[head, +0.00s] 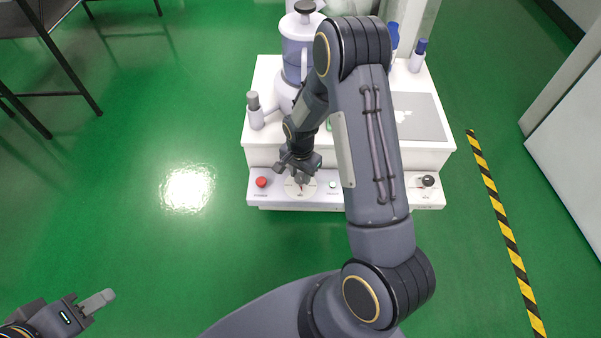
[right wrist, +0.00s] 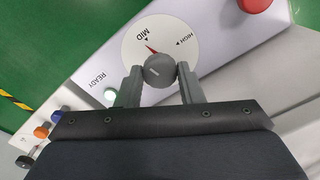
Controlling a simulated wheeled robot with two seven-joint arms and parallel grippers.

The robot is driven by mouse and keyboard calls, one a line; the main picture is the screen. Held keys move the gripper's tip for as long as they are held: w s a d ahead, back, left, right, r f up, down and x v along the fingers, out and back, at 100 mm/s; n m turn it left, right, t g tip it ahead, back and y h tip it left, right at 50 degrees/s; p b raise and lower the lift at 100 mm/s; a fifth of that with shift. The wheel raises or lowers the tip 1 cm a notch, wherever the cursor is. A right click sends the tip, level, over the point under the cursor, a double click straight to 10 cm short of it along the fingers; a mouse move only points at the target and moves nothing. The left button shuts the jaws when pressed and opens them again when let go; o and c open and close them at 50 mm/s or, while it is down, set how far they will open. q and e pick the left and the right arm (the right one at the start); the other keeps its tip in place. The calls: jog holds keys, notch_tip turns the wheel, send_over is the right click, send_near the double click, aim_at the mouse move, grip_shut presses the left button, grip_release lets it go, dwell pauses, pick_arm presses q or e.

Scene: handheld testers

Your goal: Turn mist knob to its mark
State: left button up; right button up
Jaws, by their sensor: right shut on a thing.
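The mist knob (right wrist: 159,71) is a grey round knob on a white dial (right wrist: 188,35) in the right wrist view. The dial carries the words MID and HIGH, each with a small triangle. A red pointer (right wrist: 152,49) shows at the knob's edge and points close to the MID triangle, slightly off its line. My right gripper (right wrist: 160,82) is shut on the knob, one finger on each side. In the head view the right gripper (head: 299,178) is at the panel and mostly covers the knob. My left gripper (head: 100,299) is away at the lower left, empty.
A red button (head: 261,182) is left of the dial and a pale READY lamp (right wrist: 110,94) is on its other side. A black knob (head: 428,181) sits at the panel's right. A clear jug (head: 293,58) and a grey-capped bottle (head: 254,111) stand behind. My right arm hides part of the panel.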

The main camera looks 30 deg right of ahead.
aim_at(300, 176)
jog(key=n, duration=1.1)
jog(key=shift+n, duration=2)
jog(key=o, duration=1)
jog(key=shift+r, duration=0.1)
notch_tip(300, 176, up, 6)
jog(key=shift+r+p, duration=0.2)
jog(key=shift+p, duration=1)
jog(key=shift+r, duration=0.6)
